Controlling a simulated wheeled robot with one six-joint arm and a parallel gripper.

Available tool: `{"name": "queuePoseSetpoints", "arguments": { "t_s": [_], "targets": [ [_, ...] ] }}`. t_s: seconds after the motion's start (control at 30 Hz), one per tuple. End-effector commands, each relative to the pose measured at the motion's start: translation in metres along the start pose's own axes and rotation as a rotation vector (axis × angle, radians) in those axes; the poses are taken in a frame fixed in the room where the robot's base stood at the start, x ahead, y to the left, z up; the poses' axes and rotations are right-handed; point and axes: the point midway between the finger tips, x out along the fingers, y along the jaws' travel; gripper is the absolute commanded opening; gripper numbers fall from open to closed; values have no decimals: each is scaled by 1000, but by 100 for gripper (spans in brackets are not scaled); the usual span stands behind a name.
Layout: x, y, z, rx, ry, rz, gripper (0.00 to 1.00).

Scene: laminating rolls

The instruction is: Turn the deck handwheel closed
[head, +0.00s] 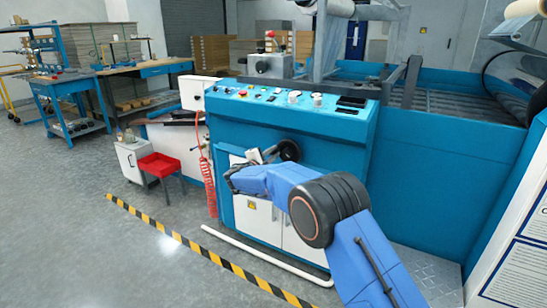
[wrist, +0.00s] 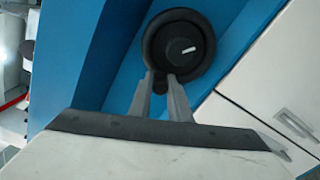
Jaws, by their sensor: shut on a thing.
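The fingers hide part of the lower rim.
The control panel (head: 290,97) with buttons and knobs runs above the handwheel. White cabinet doors (head: 257,219) lie below it. A red coiled hose (head: 208,185) hangs at left, near a red stool (head: 159,165). A yellow-black floor stripe (head: 183,240) crosses the open floor in front.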

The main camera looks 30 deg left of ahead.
Motion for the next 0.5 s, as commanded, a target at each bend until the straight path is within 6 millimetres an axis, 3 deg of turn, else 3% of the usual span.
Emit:
{"name": "queuePoseSetpoints", "arguments": {
  "t_s": [0.5],
  "targets": [
    [0, 14, 11, 313, -3, 1, 0]
  ]
}}
